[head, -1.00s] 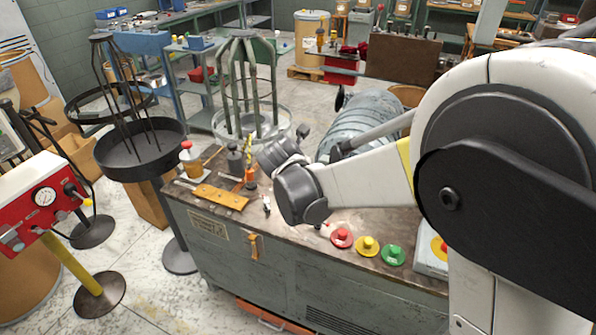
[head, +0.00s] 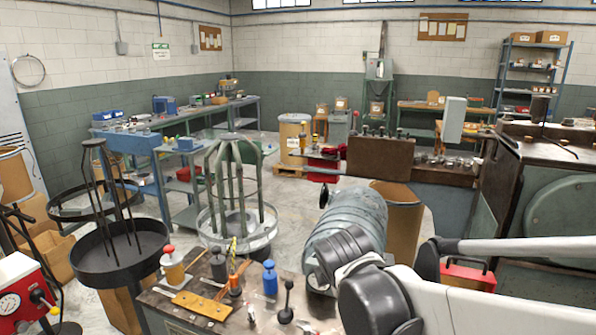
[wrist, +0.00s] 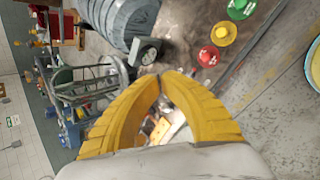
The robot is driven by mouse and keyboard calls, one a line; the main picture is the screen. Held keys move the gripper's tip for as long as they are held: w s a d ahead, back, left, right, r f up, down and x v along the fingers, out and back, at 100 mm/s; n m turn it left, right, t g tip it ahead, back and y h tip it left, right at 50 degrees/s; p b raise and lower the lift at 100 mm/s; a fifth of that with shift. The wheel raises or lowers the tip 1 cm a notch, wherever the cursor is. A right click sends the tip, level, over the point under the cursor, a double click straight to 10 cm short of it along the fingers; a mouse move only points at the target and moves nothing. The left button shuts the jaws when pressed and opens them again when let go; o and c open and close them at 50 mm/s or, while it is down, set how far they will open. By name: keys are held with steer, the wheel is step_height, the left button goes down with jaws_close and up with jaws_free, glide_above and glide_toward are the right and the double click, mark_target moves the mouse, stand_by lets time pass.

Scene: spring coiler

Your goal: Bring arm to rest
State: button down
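In the wrist view, the two yellow curved fingers of my gripper (wrist: 163,76) come together at their tips. A gap shows between them lower down, and I see nothing held in it. Parts of the cluttered bench show blurred through that gap. In the head view, my arm crosses the lower right and its dark joint cap sits in front of the bench. My gripper is not in the head view.
A bench (head: 190,318) carries a red-topped bottle (head: 173,268), a blue bottle (head: 269,280) and a wooden strip (head: 200,305). Behind it stands a large grey coiled cylinder (head: 347,222). Red (wrist: 208,56), yellow (wrist: 223,33) and green (wrist: 240,8) buttons lie near my gripper.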

steer(key=s+d+m, duration=0.5)
steer(key=s+m, duration=0.5)
steer(key=s+d+m, duration=0.5)
steer(key=s+m, duration=0.4)
steer(key=m, duration=0.2)
steer(key=shift+s+d+f+g+y, duration=0.2)
steer(key=shift+s+f+g+y, duration=0.15)
steer(key=shift+s+g+y, duration=0.05)
